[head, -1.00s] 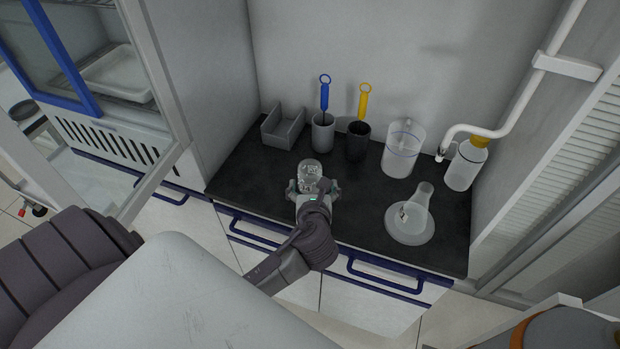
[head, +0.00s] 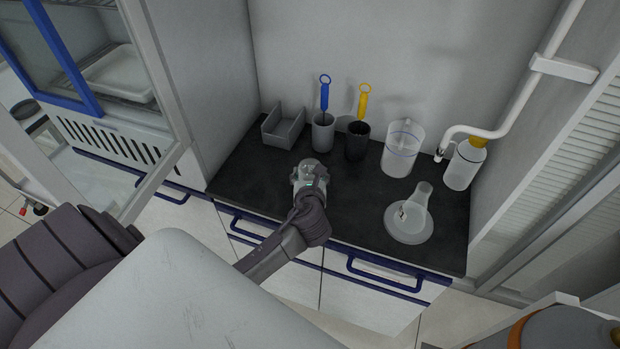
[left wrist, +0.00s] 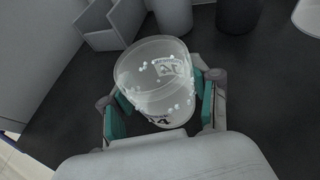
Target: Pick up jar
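The jar (head: 310,167) is a small clear pot near the middle-left of the dark countertop. In the left wrist view the jar (left wrist: 155,80) looks see-through, with white specks and a dark printed label. It stands slightly tilted in that picture, between the teal pads of my left gripper (left wrist: 162,108). The pads lie close against both its sides, and the gripper looks shut on it. In the head view my left gripper (head: 309,184) reaches the jar from the front. The jar's lower part is hidden there. My right gripper is not in view.
Behind the jar stand a grey bin (head: 283,130), a grey holder (head: 323,135) with a blue-handled tool and a black holder (head: 357,145) with a yellow-handled one.

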